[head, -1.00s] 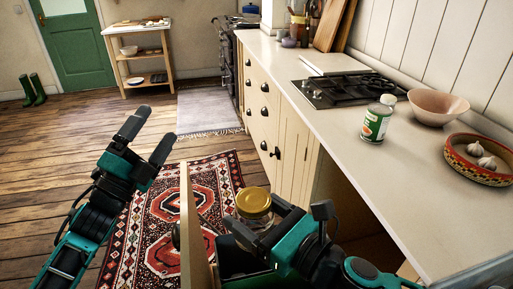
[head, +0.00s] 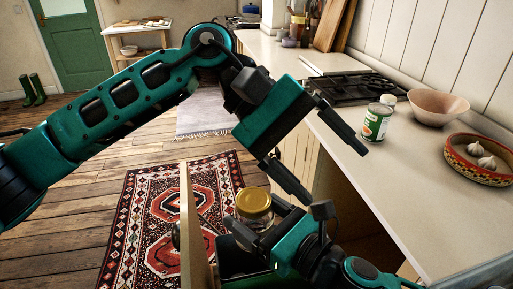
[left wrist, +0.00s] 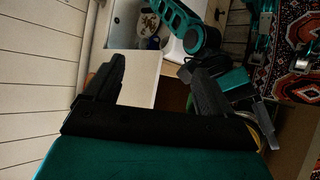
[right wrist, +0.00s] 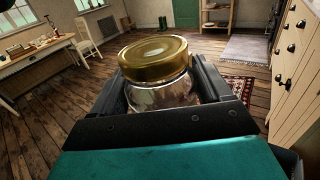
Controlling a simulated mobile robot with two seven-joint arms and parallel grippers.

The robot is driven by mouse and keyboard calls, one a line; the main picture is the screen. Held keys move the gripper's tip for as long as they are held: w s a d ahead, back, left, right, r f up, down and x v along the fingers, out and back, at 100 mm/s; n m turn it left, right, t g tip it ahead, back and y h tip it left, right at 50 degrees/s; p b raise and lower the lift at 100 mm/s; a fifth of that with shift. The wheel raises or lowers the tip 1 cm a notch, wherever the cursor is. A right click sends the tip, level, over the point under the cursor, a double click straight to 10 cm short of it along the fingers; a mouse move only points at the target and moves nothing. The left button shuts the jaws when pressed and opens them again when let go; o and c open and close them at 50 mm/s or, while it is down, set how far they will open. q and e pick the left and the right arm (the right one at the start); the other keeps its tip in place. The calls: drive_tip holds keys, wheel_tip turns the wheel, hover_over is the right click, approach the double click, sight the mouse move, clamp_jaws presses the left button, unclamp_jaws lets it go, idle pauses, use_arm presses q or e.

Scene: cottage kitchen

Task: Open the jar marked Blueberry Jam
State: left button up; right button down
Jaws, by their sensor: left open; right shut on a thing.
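A glass jar with a gold lid (head: 254,203) is in my right gripper, upright, low in front of the counter in the head view. In the right wrist view the jar (right wrist: 162,93) sits between the fingers of my right gripper (right wrist: 160,88), its lid on top and clear of them. I see no readable label on it. My left gripper (head: 337,173) is open and empty, above and to the right of the jar in the head view, over the counter's front edge. Its two spread fingers also show in the left wrist view (left wrist: 157,68).
An open cabinet door (head: 188,232) stands just left of the jar. On the counter (head: 395,185) are a green-labelled can (head: 376,122), a pinkish bowl (head: 437,106) and a patterned dish (head: 478,166) with garlic. A black hob (head: 355,88) lies behind. Patterned rug (head: 140,205) and open floor are left.

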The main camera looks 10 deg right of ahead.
use_arm(q)
wheel_tip(320, 180, down, 2)
drive_tip(key=w+a+m+t+y, duration=0.2)
drive_tip(key=a+m+t+y, duration=0.1)
drive_tip(key=m+y, duration=0.1)
drive_tip(key=m+t+y, duration=0.2)
drive_tip(key=t+y, duration=0.1)
drive_tip(key=y, duration=0.2)
hover_over(256, 198)
drive_tip(key=shift+s+d, duration=0.1)
drive_tip(key=shift+d, duration=0.05)
drive_tip(key=shift+f+m+t, duration=0.1)
drive_tip(key=shift+m+t, duration=0.2)
wheel_tip(256, 198, down, 8)
drive_tip(key=shift+r, duration=0.2)
